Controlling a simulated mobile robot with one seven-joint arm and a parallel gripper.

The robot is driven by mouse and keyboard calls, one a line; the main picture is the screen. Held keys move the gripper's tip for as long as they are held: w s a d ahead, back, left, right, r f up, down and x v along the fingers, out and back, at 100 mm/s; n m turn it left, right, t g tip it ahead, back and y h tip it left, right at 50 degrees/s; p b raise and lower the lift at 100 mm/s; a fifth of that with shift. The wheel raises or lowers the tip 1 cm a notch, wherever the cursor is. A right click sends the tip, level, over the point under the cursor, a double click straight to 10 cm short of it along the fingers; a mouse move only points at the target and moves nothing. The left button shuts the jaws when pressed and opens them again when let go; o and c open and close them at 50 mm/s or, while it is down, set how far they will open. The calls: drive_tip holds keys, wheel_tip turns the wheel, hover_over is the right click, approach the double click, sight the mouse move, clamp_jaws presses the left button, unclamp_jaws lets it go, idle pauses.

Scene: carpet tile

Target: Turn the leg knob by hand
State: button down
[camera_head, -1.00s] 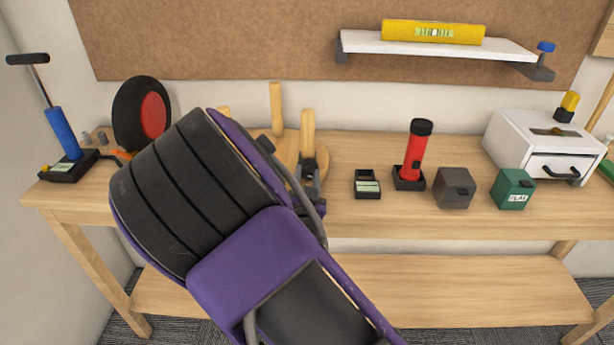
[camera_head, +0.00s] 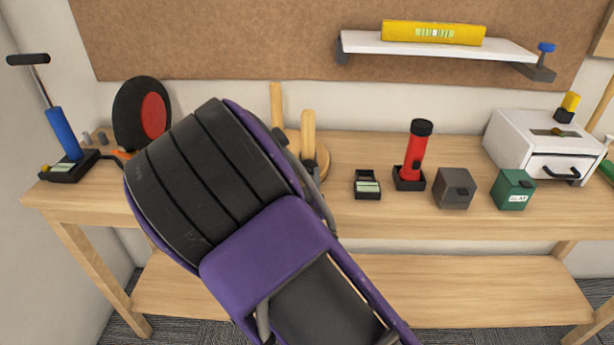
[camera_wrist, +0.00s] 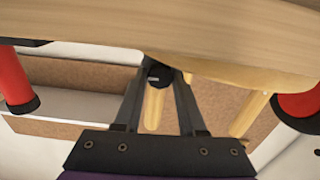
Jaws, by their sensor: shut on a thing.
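A round wooden piece with several upright wooden legs stands on the bench; one leg (camera_head: 276,105) is at the back and a nearer leg (camera_head: 308,135) is beside my arm. In the wrist view, which is upside down, the small black leg knob (camera_wrist: 158,75) sits at the base of a wooden leg (camera_wrist: 153,108). My gripper (camera_wrist: 162,80) is shut on the knob, with one finger on each side of it. In the head view my purple and black arm covers the gripper and much of the round piece.
The bench (camera_head: 400,225) also holds a hand pump (camera_head: 65,135), a black and red wheel (camera_head: 142,115), a small black box (camera_head: 367,185), a red flashlight (camera_head: 415,155), a grey box (camera_head: 454,188), a green box (camera_head: 513,189) and a white drawer unit (camera_head: 545,145). A shelf (camera_head: 435,48) hangs above.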

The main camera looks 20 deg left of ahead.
drive_tip(key=shift+n, duration=1.5)
drive_tip(key=c, duration=0.5)
unclamp_jaws()
drive_tip(key=shift+p+v, duration=1.8)
drive_tip(key=shift+v, duration=6.95)
drive_tip(key=shift+a, duration=0.15)
